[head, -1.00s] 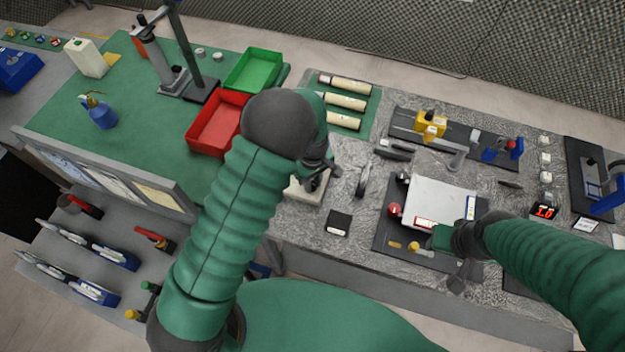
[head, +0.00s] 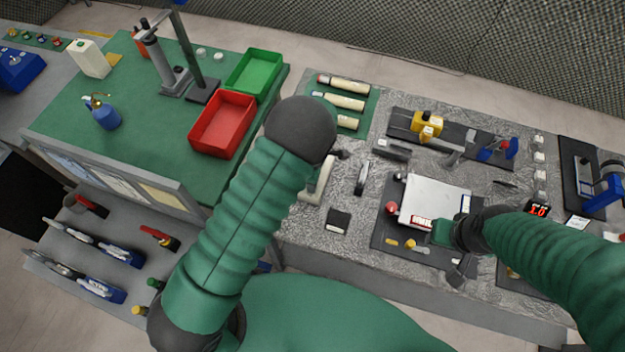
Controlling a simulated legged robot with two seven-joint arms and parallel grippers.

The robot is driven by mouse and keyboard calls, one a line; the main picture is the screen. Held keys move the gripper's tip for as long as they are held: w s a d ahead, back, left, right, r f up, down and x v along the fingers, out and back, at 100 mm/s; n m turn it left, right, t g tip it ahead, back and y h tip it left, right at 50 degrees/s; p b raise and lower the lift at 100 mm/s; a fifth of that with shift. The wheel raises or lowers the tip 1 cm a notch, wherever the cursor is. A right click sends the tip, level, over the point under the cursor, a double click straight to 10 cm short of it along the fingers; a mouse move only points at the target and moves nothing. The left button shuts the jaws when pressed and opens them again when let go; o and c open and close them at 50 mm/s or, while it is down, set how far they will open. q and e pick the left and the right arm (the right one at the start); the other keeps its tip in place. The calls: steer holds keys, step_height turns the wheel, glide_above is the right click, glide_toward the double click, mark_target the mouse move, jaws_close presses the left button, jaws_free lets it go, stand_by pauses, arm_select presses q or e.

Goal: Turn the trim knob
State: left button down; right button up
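A pale square instrument box (head: 437,198) sits on a dark base plate (head: 385,240) on the grey bench at centre right. A red round knob (head: 391,208) is at its left side, and a small yellow knob (head: 410,243) is at the plate's front edge. I cannot tell which is the trim knob. My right gripper (head: 460,273) hangs in front of the box, over the plate's front right edge; its fingers are too small to read. My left gripper (head: 341,155) is mostly hidden behind my dark wrist, above the bench left of the box.
A red tray (head: 222,152) and a green tray (head: 231,71) stand on the green table at left. Cream cylinders (head: 344,102) lie on a green mat. A yellow-block fixture (head: 427,124) is behind the box. A red-digit display (head: 538,210) is at right.

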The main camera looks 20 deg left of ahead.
stand_by(0.3)
arm_select(q)
steer(key=c, duration=1.6)
jaws_free()
steer(key=o, duration=0.4)
steer(key=shift+w+d, duration=0.1)
step_height(320, 180, up, 17)
steer(key=b, duration=0.1)
steer(key=shift+b, duration=0.35)
steer(key=shift+f, duration=0.15)
